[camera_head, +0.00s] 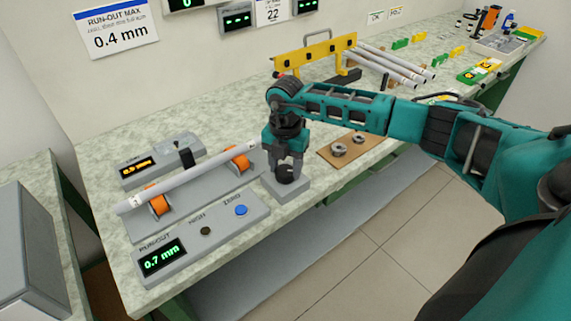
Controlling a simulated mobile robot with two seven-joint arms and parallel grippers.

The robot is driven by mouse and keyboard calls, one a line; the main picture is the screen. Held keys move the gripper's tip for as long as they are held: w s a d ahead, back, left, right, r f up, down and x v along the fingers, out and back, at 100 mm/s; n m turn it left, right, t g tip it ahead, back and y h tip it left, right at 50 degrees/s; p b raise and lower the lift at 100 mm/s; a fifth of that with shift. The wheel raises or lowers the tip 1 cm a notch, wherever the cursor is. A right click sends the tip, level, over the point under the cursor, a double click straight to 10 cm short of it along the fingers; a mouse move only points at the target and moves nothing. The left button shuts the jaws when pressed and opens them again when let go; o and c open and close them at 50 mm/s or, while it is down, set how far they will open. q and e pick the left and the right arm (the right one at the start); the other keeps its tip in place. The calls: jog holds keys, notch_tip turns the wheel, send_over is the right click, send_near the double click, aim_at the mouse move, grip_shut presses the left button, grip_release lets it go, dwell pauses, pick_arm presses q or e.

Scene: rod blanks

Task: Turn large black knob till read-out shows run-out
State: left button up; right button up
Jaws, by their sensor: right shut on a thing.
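My right gripper (287,163) comes down from above and is shut on the large black knob (287,178). The knob sits on a small grey block (303,191) beside the roller stand, and the fingers partly hide it. The run-out read-out (162,258) on the front grey panel shows 0.7 mm in green digits. A pale rod (190,178) lies across the orange rollers (158,204) of the grey stand. My left gripper is not in view.
The panel has a blue button (241,210) by ZERO and a dark lamp (206,231) by HIGH. A rear box has an amber read-out (139,168). A wall sign (117,29) says run-out max 0.4 mm. A brown board (332,153) with two metal rings lies right of the gripper.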

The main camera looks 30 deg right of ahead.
aim_at(286, 169)
dwell(0.4)
jog(key=o, duration=1)
jog(key=shift+o, duration=0.2)
jog(key=shift+r, duration=0.1)
notch_tip(286, 169, up, 13)
